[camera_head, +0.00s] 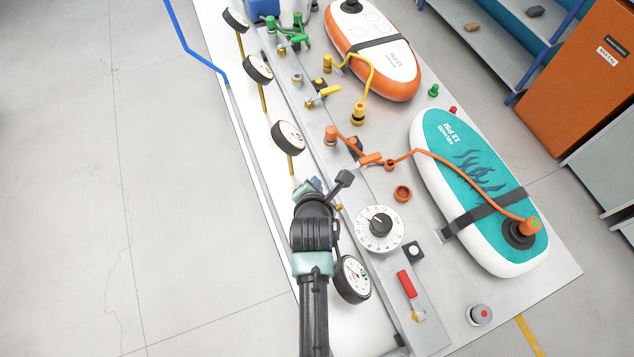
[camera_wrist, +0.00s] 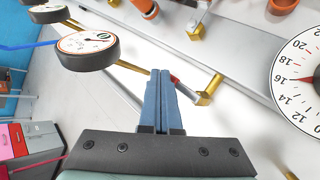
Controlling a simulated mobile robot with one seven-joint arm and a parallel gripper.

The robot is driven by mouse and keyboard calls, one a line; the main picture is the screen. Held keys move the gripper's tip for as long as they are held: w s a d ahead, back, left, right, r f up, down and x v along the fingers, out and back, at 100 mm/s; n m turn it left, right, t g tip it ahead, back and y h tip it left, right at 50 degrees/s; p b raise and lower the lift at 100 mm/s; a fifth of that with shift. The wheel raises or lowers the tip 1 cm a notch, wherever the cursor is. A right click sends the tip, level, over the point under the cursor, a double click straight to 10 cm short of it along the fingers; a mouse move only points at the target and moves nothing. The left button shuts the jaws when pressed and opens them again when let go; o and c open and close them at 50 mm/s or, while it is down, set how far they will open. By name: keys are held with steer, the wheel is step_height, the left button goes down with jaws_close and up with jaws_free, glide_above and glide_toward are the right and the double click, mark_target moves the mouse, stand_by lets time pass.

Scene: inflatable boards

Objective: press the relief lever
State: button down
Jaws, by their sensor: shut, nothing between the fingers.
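My gripper (camera_wrist: 165,75) shows in the wrist view as two blue fingers pressed together, with nothing between them. In the head view my gripper (camera_head: 311,186) is over the rail's left edge, left of the round dial. Just right of the fingertips in the wrist view is a small grey lever with a red part (camera_wrist: 181,83), joined to a brass elbow (camera_wrist: 208,91). The fingertips are very near it; contact cannot be told. In the head view my arm mostly hides this spot. A red-handled lever (camera_head: 406,284) lies lower right. No label shows which is the relief lever.
The white dial (camera_head: 380,229) stands right of my gripper, and several gauges on brass stems, such as one gauge (camera_head: 288,136), line the left edge. An orange lever (camera_head: 370,158) and hose lead to the teal board (camera_head: 462,150). Floor at left is clear.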

steer(key=shift+f+b, duration=0.5)
steer(key=shift+f, duration=0.2)
stand_by(0.4)
steer(key=shift+r, duration=0.1)
steer(key=shift+r+p, duration=1.45)
steer(key=shift+p, duration=0.15)
step_height(320, 180, up, 5)
steer(key=p, duration=0.4)
steer(key=shift+s+p, duration=0.1)
steer(key=shift+p, duration=0.3)
